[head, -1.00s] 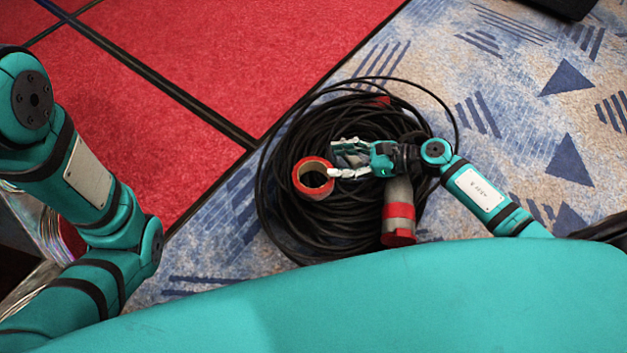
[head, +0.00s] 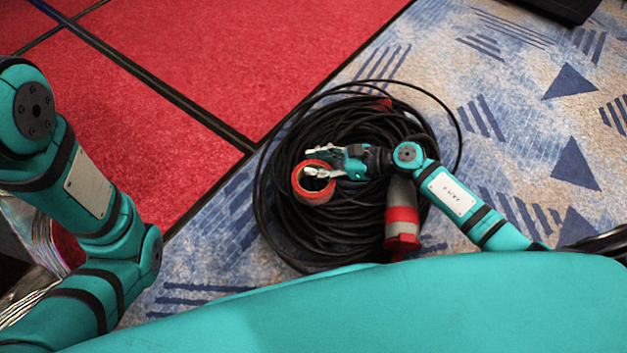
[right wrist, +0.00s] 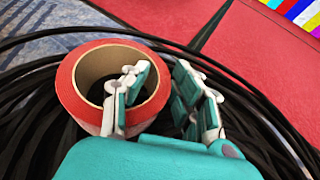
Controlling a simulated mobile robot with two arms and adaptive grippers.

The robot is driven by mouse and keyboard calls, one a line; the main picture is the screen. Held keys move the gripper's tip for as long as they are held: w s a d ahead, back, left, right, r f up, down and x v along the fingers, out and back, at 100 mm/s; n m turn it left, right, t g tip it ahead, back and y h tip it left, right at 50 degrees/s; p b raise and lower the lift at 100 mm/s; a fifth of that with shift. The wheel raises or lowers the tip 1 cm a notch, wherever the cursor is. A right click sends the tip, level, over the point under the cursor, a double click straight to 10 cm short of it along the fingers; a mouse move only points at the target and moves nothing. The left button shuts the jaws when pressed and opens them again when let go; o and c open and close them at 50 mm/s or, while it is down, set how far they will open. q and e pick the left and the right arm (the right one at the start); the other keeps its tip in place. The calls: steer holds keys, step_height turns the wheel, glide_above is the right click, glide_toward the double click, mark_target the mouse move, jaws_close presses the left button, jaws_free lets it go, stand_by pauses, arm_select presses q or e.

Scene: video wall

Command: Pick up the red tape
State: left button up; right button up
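The red tape (head: 316,199) is a roll with a brown cardboard core, lying on the coiled black cable (head: 345,222). It also shows at the left of the right wrist view (right wrist: 72,92). My right gripper (head: 312,162) is at the tape, its fingers straddling the roll's wall. In the right wrist view, one finger is within the hole and the other is outside, to the right of the roll, with a gap between the outer finger and the tape. The gripper (right wrist: 162,75) is open. My left arm shows at the left of the head view, but its gripper is out of view.
A grey and red connector (head: 402,215) lies on the coil just below my right forearm. Red carpet panels (head: 180,90) with dark seams lie at upper left. Patterned blue-grey carpet (head: 520,120) on the right is mostly clear.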

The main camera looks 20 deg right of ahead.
jaws_close()
steer(key=shift+r, duration=0.1)
